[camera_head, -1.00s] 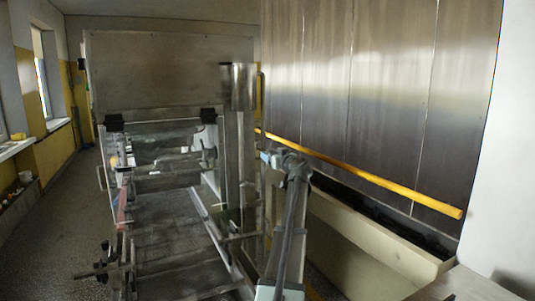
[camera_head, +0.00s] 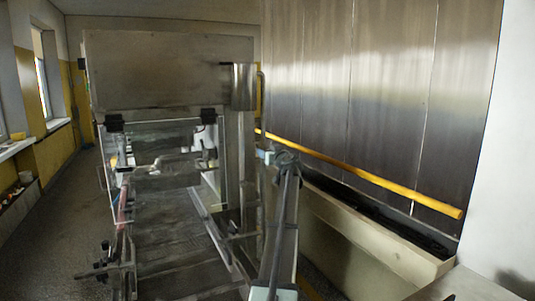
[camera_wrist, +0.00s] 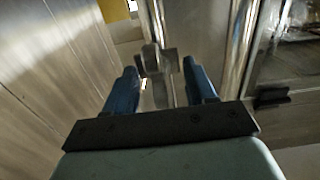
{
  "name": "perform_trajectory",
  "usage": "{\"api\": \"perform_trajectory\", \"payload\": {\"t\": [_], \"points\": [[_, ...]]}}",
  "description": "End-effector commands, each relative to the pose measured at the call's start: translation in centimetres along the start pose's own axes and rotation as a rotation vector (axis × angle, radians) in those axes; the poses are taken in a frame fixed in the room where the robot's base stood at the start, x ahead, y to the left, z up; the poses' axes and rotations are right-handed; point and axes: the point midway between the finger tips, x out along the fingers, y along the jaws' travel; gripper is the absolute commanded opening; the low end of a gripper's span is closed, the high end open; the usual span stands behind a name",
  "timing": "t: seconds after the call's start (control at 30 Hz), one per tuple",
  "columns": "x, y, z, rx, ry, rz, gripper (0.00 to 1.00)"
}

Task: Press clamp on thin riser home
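In the wrist view, a small grey clamp (camera_wrist: 155,60) sits on a thin upright riser (camera_wrist: 157,20). My gripper (camera_wrist: 160,70) has two blue fingers spread apart, with the clamp between or just beyond their tips. Gaps show on both sides of the clamp, and I cannot tell whether anything touches. In the head view, my gripper (camera_head: 264,155) is small and partly hidden by my arm, close to the right side of the machine's metal column. A thin upright pipe (camera_head: 261,90) shows above it there. I cannot make out the clamp in that view.
The enrober machine, with a metal hood (camera_head: 165,72) and a mesh belt (camera_head: 175,235), stands left of my arm. A yellow rail (camera_head: 370,176) runs along the steel wall at right, above a pale trough (camera_head: 375,240). Open floor (camera_head: 50,235) lies at far left.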

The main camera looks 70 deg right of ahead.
Motion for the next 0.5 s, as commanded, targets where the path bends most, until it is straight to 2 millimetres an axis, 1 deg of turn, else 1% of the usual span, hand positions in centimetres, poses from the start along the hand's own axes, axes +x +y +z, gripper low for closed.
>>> {"api": "perform_trajectory", "payload": {"t": [0.03, 0.07, 0.5], "points": [[-0.01, 0.0, 0.0, 0.0, 0.0, 0.0, 0.5], [-0.01, 0.0, 0.0, 0.0, 0.0, 0.0, 0.47], [-0.01, 0.0, 0.0, 0.0, 0.0, 0.0, 0.05]]}}
